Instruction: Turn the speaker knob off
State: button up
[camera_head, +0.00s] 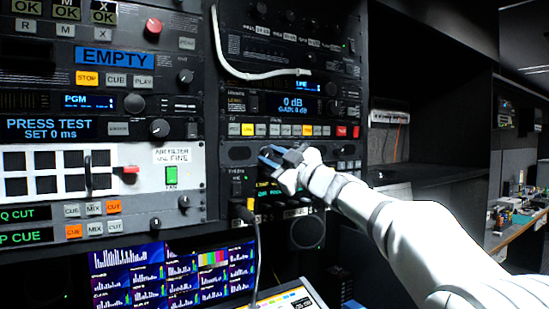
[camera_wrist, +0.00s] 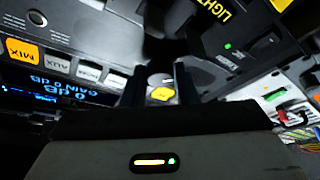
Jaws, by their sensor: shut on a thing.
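My gripper (camera_head: 272,158) reaches the front of the right-hand rack, at a dark panel below the row of lit buttons. Its blue-grey fingers are shut on the speaker knob. In the wrist view the two dark fingers of my gripper (camera_wrist: 159,76) stand either side of the knob (camera_wrist: 160,79), a small grey round cap with a light mark. A yellow patch shows just below the cap. In the head view the fingers hide the knob, so its setting cannot be read there.
Lit buttons (camera_head: 290,130) and a blue "0 dB" display (camera_head: 292,104) sit above my gripper. A white cable (camera_head: 262,76) hangs across the upper rack. A round speaker grille (camera_head: 307,232) is lower right.

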jog(key=o, duration=1)
jog(key=shift+s+d+f+b, duration=0.25)
jog(key=shift+s+d+b, duration=0.05)
jog(key=shift+d, duration=0.1)
jog(key=b+v, duration=0.2)
jog(key=v, duration=0.4)
jog(key=shift+s+d, duration=0.25)
jog(key=shift+d, duration=0.05)
